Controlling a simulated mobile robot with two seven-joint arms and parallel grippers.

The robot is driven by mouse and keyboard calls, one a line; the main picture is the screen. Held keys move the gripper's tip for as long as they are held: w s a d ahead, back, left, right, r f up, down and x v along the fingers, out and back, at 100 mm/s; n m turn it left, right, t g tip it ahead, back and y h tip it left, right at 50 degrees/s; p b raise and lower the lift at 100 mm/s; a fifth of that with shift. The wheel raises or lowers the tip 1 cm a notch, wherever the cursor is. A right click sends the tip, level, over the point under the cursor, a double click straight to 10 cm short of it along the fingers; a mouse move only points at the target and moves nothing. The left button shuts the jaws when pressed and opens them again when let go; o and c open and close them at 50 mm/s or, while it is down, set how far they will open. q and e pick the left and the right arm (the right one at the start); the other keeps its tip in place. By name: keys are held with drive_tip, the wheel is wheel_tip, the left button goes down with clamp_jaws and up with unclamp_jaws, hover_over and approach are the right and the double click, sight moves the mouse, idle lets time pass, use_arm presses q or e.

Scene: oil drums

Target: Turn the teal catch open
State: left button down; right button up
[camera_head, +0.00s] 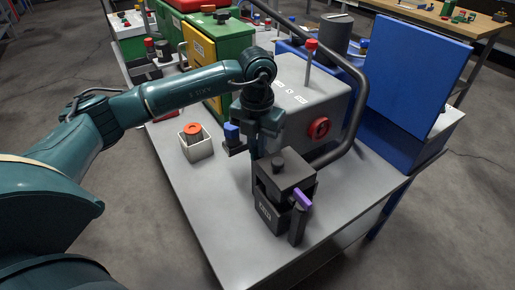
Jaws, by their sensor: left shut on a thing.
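My left gripper (263,150) points down at the back left of a dark box (285,172) on the grey table. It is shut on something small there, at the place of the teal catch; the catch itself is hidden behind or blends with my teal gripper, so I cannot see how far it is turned. The box has a round knob on top, a purple-tipped lever (303,199) at its front right and a pale label on its front. My right gripper is not in view.
A grey machine (300,100) with a red knob (319,128) and a dark curved pipe stands close behind. The table's front left (215,215) is clear.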

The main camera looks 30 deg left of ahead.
sight(256, 147)
use_arm(q)
drive_tip(key=m+b, duration=0.1)
drive_tip(key=m, duration=0.2)
drive_tip(key=shift+w+a+m+b, duration=0.1)
drive_tip(key=shift+m+b, duration=0.6)
drive_tip(key=shift+m, duration=0.7)
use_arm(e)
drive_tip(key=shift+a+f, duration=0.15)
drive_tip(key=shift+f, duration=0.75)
use_arm(q)
drive_tip(key=c, duration=1.5)
unclamp_jaws()
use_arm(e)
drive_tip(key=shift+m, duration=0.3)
use_arm(q)
drive_tip(key=shift+r, duration=0.15)
wheel_tip(256, 147, up, 13)
drive_tip(key=shift+f, duration=0.1)
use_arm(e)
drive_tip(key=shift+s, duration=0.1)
